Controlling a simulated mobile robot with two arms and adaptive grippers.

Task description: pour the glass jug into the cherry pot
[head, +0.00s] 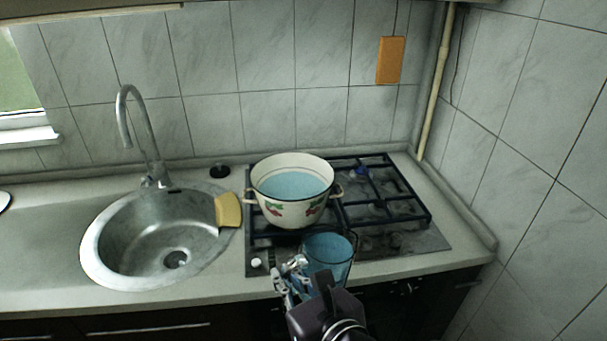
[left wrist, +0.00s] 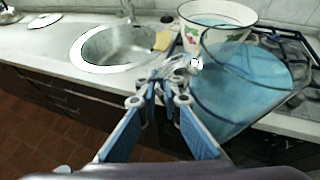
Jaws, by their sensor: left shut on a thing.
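The cherry pot (head: 277,209) is white enamel with a dark rim and cherries painted on its side. It stands upright on the hob and has light blue liquid inside; it also shows in the left wrist view (left wrist: 207,33). The clear glass jug (head: 329,256) holds blue liquid and is in front of the pot, toward me, at the hob's front edge. In the left wrist view the jug (left wrist: 240,92) is large at the right. My left gripper (head: 290,277) is shut on the jug at its left side; its fingers (left wrist: 171,86) show in the left wrist view. My right gripper is not in view.
The black gas hob (head: 401,213) has free grates right of the pot. A round steel sink (head: 133,250) with a tall tap (head: 140,120) lies left. A yellow sponge (head: 228,210) rests at the sink's rim. A tiled wall stands behind and at right.

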